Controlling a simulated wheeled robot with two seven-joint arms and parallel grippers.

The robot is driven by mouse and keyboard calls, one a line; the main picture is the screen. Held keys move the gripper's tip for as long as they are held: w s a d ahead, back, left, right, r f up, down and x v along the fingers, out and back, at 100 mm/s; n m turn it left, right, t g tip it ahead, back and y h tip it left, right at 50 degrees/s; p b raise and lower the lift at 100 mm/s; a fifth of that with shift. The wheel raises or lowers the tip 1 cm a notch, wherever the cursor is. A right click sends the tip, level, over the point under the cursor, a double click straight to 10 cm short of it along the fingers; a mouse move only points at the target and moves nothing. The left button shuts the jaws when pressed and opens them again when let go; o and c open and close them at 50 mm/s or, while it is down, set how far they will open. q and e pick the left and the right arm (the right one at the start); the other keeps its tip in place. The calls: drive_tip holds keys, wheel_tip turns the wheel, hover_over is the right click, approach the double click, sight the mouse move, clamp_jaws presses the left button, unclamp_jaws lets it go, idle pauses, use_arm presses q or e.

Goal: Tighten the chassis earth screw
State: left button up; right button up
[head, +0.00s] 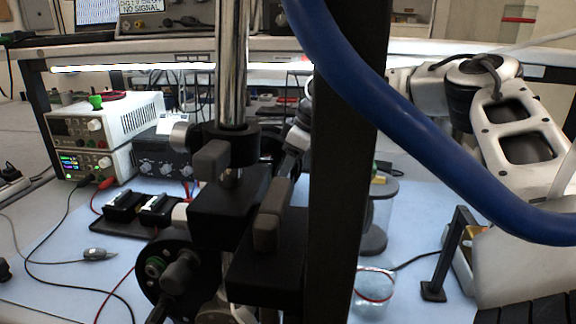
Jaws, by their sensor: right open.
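I cannot make out the chassis earth screw or a driver for it; a large dark stand (347,200) and clamp assembly (232,205) block the middle of the head view. My right arm comes in from the right and passes behind the dark stand. What looks like my right gripper (292,145) shows in part just left of the stand, open, with its tips largely hidden behind the clamp. I see nothing in it. My left gripper is not in view.
A blue hose (400,115) crosses the upper right. A clear jar (379,215) and a glass beaker with a red ring (373,292) stand right of the stand. A power supply (85,135) and black box (165,155) stand left. The blue mat (60,240) has loose cables.

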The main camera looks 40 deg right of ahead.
drive_tip(key=shift+w+f, duration=0.15)
drive_tip(key=shift+f, duration=0.1)
drive_tip(key=shift+c, duration=0.4)
drive_tip(key=c, duration=0.9)
drive_tip(key=shift+a+m, duration=0.15)
drive_tip(key=shift+m, duration=0.65)
drive_tip(key=o, duration=1)
drive_tip(key=shift+r, duration=0.15)
drive_tip(key=v, duration=1.5)
drive_tip(key=shift+s+a+r, duration=0.25)
drive_tip(key=shift+s+r, duration=0.05)
drive_tip(key=shift+s, duration=0.15)
